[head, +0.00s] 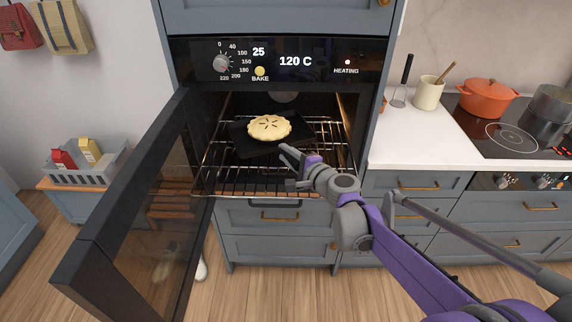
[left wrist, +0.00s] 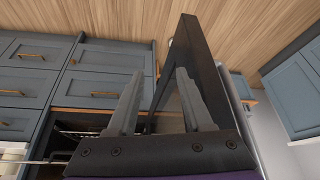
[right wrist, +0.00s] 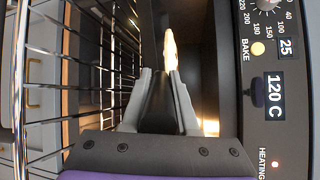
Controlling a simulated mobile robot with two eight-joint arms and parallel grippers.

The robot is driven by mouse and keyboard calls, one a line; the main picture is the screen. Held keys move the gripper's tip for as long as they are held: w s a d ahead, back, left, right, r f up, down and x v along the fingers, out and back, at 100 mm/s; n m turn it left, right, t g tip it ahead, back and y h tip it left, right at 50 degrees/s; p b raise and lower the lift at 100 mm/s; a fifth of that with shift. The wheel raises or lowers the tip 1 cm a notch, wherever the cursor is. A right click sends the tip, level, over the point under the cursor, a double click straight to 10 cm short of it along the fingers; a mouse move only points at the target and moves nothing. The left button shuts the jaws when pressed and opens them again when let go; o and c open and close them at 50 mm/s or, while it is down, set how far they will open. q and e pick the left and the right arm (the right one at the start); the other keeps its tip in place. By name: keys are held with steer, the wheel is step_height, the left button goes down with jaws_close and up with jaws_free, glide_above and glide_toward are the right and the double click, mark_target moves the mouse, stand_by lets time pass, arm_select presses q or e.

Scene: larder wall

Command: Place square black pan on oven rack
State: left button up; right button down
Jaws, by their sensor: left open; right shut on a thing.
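The square black pan (head: 256,150) is in the oven opening and carries a round golden pie (head: 269,128). My right gripper (head: 287,152) is shut on the pan's near edge; the right wrist view shows the dark pan (right wrist: 157,103) between its fingers (right wrist: 160,76). The wire oven rack (head: 240,178) extends out of the oven under the pan, and it also shows in the right wrist view (right wrist: 75,75). I cannot tell whether the pan touches the wires. My left gripper (left wrist: 160,73) is open and empty in the left wrist view, outside the head view.
The dark oven door (head: 135,195) stands swung open to the left. The oven panel (head: 290,62) above reads 120 C and HEATING. The counter (head: 425,135) and a stove with an orange pot (head: 487,100) are on the right. A grey crate (head: 85,168) stands at the left.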

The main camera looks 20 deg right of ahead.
steer(key=shift+f, duration=1.9)
steer(key=c, duration=0.7)
jaws_free()
steer(key=shift+f, duration=0.1)
